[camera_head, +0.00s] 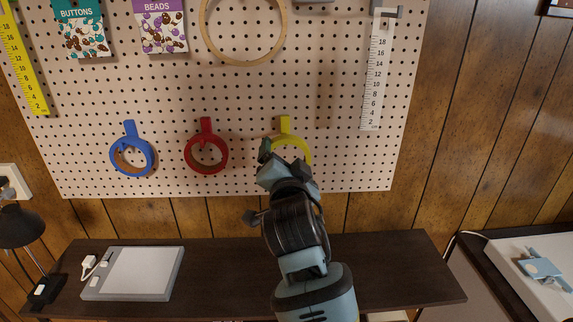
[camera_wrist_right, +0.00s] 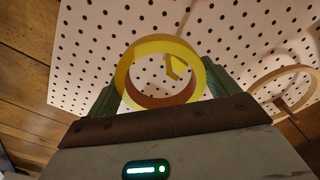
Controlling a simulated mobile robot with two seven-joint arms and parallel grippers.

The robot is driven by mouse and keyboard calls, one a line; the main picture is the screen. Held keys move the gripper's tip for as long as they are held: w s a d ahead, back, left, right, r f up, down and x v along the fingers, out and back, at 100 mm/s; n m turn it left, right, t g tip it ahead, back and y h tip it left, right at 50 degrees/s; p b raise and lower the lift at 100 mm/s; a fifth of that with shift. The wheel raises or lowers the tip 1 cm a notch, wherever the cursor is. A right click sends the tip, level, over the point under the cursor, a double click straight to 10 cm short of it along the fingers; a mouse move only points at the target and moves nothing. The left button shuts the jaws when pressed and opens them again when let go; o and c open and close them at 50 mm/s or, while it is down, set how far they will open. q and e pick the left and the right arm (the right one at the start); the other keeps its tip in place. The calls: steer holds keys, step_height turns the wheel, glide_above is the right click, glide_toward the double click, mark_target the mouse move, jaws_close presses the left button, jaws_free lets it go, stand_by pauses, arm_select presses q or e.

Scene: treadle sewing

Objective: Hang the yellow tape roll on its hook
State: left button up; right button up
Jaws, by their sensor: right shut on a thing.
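The yellow tape roll (camera_head: 307,150) is in front of the pegboard in the head view, partly hidden by my right gripper (camera_head: 285,160). In the right wrist view the yellow roll (camera_wrist_right: 197,72), with its brown core, sits between the two fingers of my right gripper, which is shut on it. The yellow hook (camera_head: 285,124) shows just above the roll in the head view. In the wrist view the yellow hook (camera_wrist_right: 176,68) appears through the roll's opening. I cannot tell whether the roll touches or rests on the hook. My left gripper is not in view.
A red roll (camera_head: 190,155) and a blue roll (camera_head: 114,158) hang to the left on the pegboard (camera_head: 230,100). A wooden hoop (camera_head: 205,40) hangs above, a white ruler (camera_head: 376,85) at right. A dark shelf (camera_head: 400,270) below holds a pale flat box (camera_head: 135,275) and a lamp (camera_head: 18,225).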

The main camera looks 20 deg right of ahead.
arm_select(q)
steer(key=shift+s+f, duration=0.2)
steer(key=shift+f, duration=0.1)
arm_select(e)
steer(key=shift+x, duration=2.9)
arm_select(q)
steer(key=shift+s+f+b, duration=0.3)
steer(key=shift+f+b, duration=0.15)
steer(key=shift+b, duration=0.1)
arm_select(e)
steer(key=shift+f, duration=0.9)
steer(key=o, duration=0.8)
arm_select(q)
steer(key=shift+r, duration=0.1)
